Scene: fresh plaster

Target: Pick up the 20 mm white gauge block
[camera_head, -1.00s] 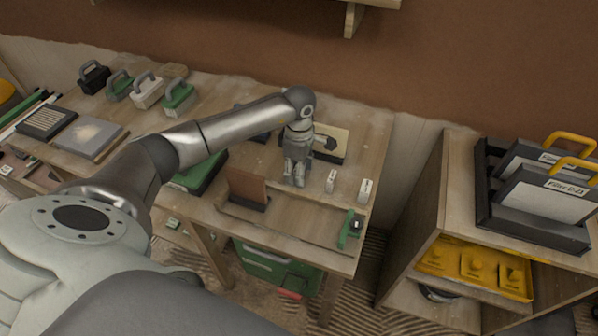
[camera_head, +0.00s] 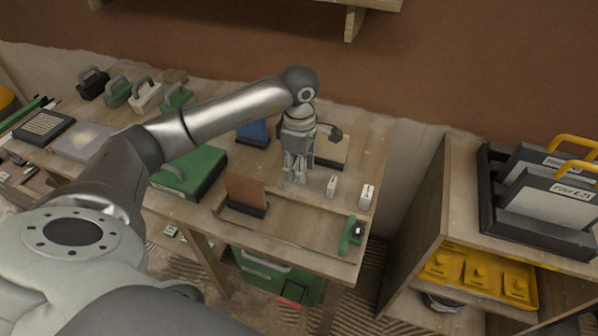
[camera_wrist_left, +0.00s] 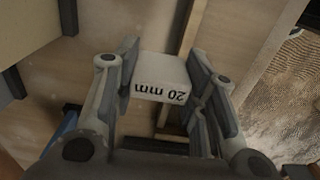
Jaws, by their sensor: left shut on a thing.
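The white 20 mm gauge block (camera_wrist_left: 160,78) sits between the fingers of my left gripper (camera_wrist_left: 163,66) in the left wrist view, its "20 mm" label upside down there. The fingers are shut on its two sides. In the head view my left gripper (camera_head: 295,177) points down over the table, left of two other small white blocks, a nearer-to-it one (camera_head: 331,186) and one farther right (camera_head: 367,196). The held block is mostly hidden by the fingers there. I cannot tell whether it is clear of the table. My right gripper is not in view.
The wooden table (camera_head: 300,228) also holds a brown plate in a dark stand (camera_head: 247,193), a green case (camera_head: 190,172), a green-and-black tool (camera_head: 352,234) and a pale board (camera_head: 330,150) behind the gripper. A wooden shelf unit (camera_head: 425,215) stands to the right.

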